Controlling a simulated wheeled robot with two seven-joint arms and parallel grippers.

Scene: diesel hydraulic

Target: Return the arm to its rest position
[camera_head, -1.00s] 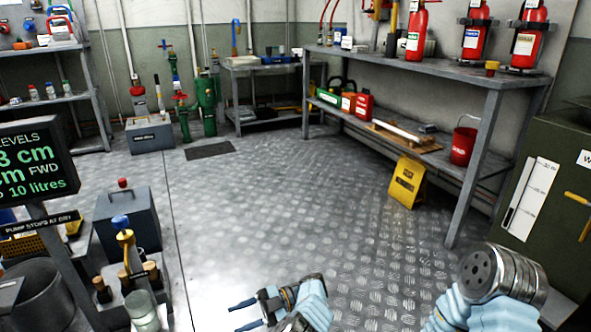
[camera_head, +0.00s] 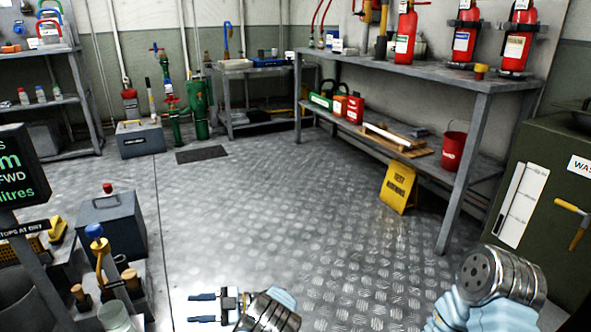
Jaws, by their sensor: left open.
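My left gripper (camera_head: 203,308) shows at the bottom of the head view, left of centre. Its two dark blue fingers point left and stand apart with nothing between them. It appears over bare metal floor, right of the bench with the valve. My other arm shows at the bottom right as a round metal joint on a pale blue link; its gripper is out of view.
At the lower left are a grey box with a red knob (camera_head: 111,228), a valve with a blue knob (camera_head: 97,240) and a display (camera_head: 18,170). A yellow sign (camera_head: 398,187) stands by the shelf bench (camera_head: 455,80). A green cabinet (camera_head: 555,190) is at right. The middle floor is clear.

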